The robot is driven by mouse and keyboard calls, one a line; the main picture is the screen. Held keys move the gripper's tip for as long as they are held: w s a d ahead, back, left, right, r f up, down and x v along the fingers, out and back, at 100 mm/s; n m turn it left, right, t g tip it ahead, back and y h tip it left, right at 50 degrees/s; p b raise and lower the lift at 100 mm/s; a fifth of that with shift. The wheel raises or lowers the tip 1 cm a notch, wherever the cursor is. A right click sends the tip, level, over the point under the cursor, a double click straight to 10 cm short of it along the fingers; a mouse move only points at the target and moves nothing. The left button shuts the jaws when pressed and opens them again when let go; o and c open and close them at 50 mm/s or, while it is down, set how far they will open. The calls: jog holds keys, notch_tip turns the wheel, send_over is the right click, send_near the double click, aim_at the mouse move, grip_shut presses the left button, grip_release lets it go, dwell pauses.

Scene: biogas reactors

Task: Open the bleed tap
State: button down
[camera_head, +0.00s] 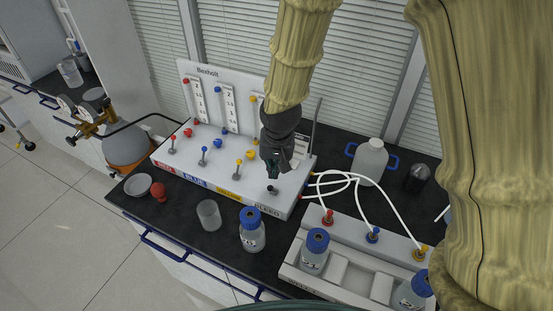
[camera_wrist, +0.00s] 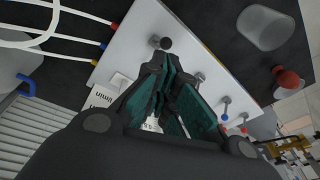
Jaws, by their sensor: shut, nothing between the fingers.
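The bleed tap (camera_head: 273,189) is a small dark knob on the front right of the white Bexholt panel's base (camera_head: 295,196), by the BLEED label. In the wrist view the black knob (camera_wrist: 165,44) sits just beyond my fingertips. My gripper (camera_head: 272,172) is pointed down just above and behind the tap. Its green-lined fingers (camera_wrist: 164,62) are together at the tips with nothing between them. I cannot tell whether the tips touch the knob.
Red, blue and yellow taps (camera_head: 204,156) stand left of the bleed tap on the same base. White tubes (camera_head: 336,182) leave its right side toward a rack (camera_head: 345,274) with bottles. A blue-capped bottle (camera_head: 251,237) and a clear beaker (camera_head: 209,215) stand in front.

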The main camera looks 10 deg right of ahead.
jog(key=shift+s+a+r+p, duration=0.35)
jog(key=shift+s+r+p, duration=0.05)
jog(key=shift+s+r, duration=0.2)
jog(key=shift+s+a+r+p, duration=0.35)
jog(key=shift+s+r+p, duration=0.05)
jog(key=shift+s+r, duration=0.15)
